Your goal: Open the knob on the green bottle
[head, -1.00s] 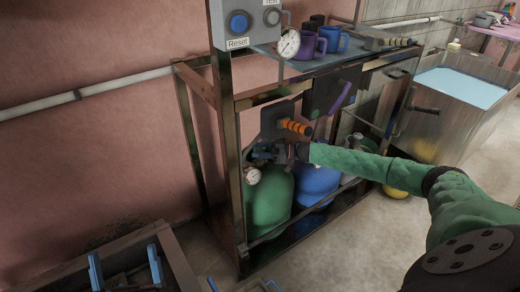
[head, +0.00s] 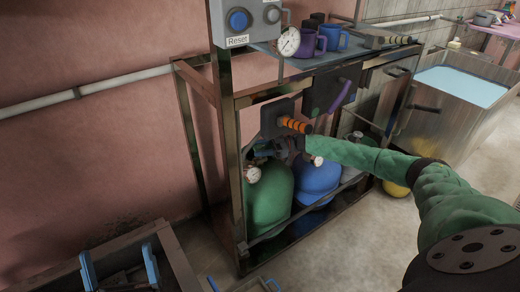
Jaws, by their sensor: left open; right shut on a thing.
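The green bottle (head: 268,197) stands in the lower part of the metal frame, with a round gauge (head: 253,174) at its upper left. The green arm reaches in from the right. My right gripper (head: 264,151) is at the bottle's top and is shut on what appears to be the knob. The knob itself is hidden behind the gripper and in dark shade.
A blue bottle (head: 316,180) with a gauge (head: 317,161) stands right beside the green one. An orange handle (head: 296,125) on a dark plate juts out just above the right gripper. Cups (head: 306,42) stand on the frame's top. A water basin (head: 462,88) is at right.

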